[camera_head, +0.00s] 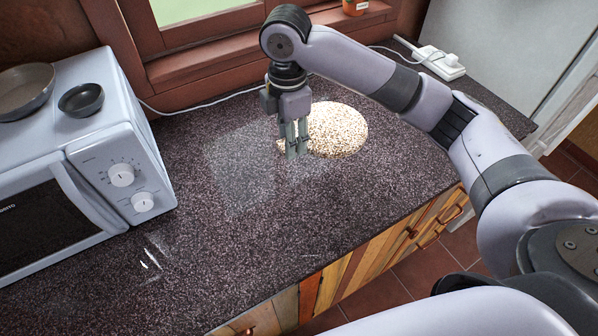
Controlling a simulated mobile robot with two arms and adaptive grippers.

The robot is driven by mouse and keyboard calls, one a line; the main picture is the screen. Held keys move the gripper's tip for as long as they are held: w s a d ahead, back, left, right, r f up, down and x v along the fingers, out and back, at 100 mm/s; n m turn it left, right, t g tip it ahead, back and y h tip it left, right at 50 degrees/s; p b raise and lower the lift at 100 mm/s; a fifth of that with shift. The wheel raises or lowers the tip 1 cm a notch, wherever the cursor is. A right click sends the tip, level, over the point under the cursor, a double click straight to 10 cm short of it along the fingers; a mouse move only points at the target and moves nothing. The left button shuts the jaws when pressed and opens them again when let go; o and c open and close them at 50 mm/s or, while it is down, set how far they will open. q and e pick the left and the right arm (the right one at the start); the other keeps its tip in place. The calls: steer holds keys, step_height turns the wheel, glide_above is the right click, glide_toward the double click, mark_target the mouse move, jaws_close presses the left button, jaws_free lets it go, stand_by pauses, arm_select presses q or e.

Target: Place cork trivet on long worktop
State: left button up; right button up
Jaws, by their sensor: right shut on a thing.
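The cork trivet (340,131) is a round, speckled, light tan disc. It shows over the right-hand part of the long worktop (270,240), a dark speckled counter. My right gripper (296,153) points down at the trivet's left side, with its fingers shut on the trivet's edge. The fingers hide part of that edge. I cannot tell whether the trivet touches the worktop or is just above it. My left gripper is not in view.
A white microwave (118,150) with a pan (24,90) and a small dark bowl (81,98) on top stands at the left. A white power strip (440,62) and cable lie at the back right. The worktop's middle and front are clear.

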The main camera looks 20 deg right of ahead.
glide_above(293, 185)
step_height(293, 185, down, 8)
steer(key=shift+w+f+p, duration=0.1)
steer(key=shift+p, duration=0.35)
steer(key=shift+f, duration=0.65)
step_height(293, 185, down, 3)
steer(key=shift+a+f+p, duration=0.1)
steer(key=shift+f+p, duration=0.1)
steer(key=shift+p, duration=0.15)
steer(key=shift+f, duration=0.35)
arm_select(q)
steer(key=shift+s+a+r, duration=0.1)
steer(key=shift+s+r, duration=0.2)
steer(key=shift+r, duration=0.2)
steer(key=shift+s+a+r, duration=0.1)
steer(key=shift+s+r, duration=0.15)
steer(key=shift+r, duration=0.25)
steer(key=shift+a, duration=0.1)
arm_select(e)
steer(key=o, duration=1.2)
steer(key=shift+f, duration=0.1)
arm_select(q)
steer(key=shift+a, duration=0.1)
